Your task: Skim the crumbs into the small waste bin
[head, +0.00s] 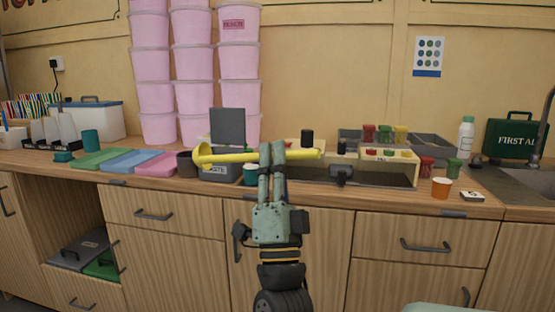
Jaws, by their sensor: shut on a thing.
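My gripper (272,146) is shut on the handle of a yellow skimmer (235,157). The skimmer lies nearly level across the picture, its round head (202,155) at the left and its handle end at the right. It is in front of a grey box (222,172) with a pale label, and partly hides it. An upright dark panel (228,126) stands behind. A small dark brown pot (185,164) stands just left of the skimmer head; I cannot tell whether it is the waste bin. No crumbs can be made out.
Pink tubs (158,97) are stacked high at the back. A teal cup (250,174) stands near my gripper.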

